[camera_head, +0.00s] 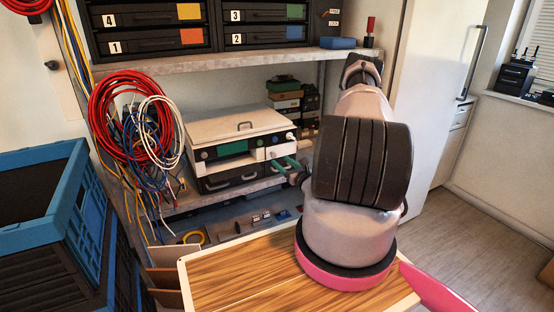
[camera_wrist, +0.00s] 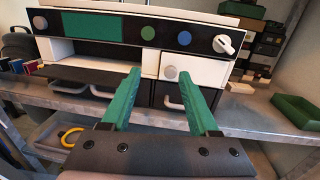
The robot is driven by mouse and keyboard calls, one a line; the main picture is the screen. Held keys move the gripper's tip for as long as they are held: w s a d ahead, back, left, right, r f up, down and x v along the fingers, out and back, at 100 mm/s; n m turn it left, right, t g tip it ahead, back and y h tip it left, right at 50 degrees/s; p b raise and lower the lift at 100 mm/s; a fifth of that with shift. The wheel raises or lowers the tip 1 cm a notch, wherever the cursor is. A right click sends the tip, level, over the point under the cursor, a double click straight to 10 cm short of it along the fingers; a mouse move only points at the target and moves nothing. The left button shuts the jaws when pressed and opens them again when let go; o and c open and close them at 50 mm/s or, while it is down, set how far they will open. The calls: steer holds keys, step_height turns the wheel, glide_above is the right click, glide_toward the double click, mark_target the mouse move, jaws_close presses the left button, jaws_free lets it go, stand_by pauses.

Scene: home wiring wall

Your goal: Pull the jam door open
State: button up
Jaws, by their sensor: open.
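A white and black machine (camera_head: 240,125) stands on the middle shelf, with a green panel on its front. In the wrist view its front (camera_wrist: 100,27) fills the upper part. A small white door (camera_wrist: 199,71) with a round grey knob (camera_wrist: 170,73), seemingly the jam door, sits below the blue button and looks shut. My gripper (camera_head: 285,164) is in front of the machine's lower right front. In the wrist view my gripper (camera_wrist: 162,75) is open, its green fingers either side of the knob in the picture, with nothing held. Contact with the knob cannot be told.
Red, white and blue cable coils (camera_head: 130,110) hang left of the machine. Black drawers with handles (camera_wrist: 170,97) lie under the door. A green tray (camera_wrist: 296,112) is to the right on the shelf. A wooden tabletop (camera_head: 235,275) lies in front, below my arm.

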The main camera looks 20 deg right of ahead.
mark_target(275, 156)
steer(key=shift+m+h, duration=0.7)
steer(key=shift+h, duration=0.1)
steer(key=w+f, duration=0.1)
steer(key=w, duration=0.2)
steer(key=w+f, duration=0.1)
steer(key=w, duration=0.2)
steer(key=w+d+f, duration=0.1)
steer(key=w, duration=0.2)
steer(key=shift+w+d, duration=0.1)
steer(key=shift+w, duration=0.15)
steer(key=shift+c, duration=0.3)
jaws_close()
